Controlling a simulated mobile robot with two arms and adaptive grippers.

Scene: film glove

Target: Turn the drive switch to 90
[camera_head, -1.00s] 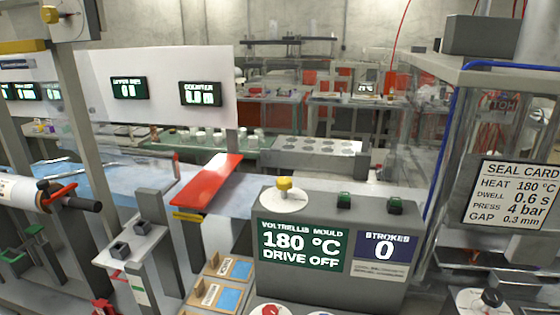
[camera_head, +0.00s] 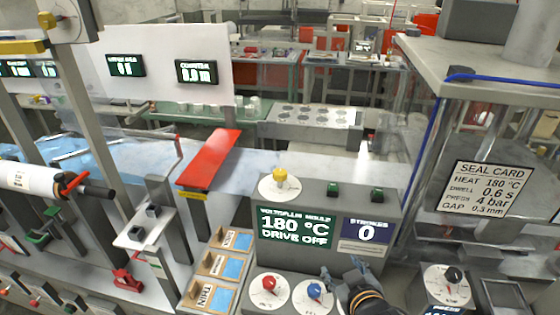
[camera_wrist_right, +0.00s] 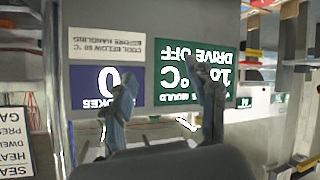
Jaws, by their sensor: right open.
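The control box (camera_head: 330,190) has a green screen (camera_head: 294,226) reading 180 °C and DRIVE OFF. A yellow knob (camera_head: 280,176) on a white dial stands on its top. In front of the box are a red knob (camera_head: 269,283) and a blue knob (camera_head: 314,291) on white dials; I cannot read which is the drive switch. My right gripper (camera_head: 343,272) is open and empty, just right of the blue knob and in front of the box. In the right wrist view its fingers (camera_wrist_right: 158,85) point at the upside-down screens (camera_wrist_right: 195,75). My left gripper is out of view.
A blue STROKES screen (camera_head: 366,232) reads 0. Wooden sample holders (camera_head: 217,264) stand left of the dials. A black knob (camera_head: 453,274) on a dial sits at right, below the seal card (camera_head: 487,189). A red plate (camera_head: 210,160) lies behind left.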

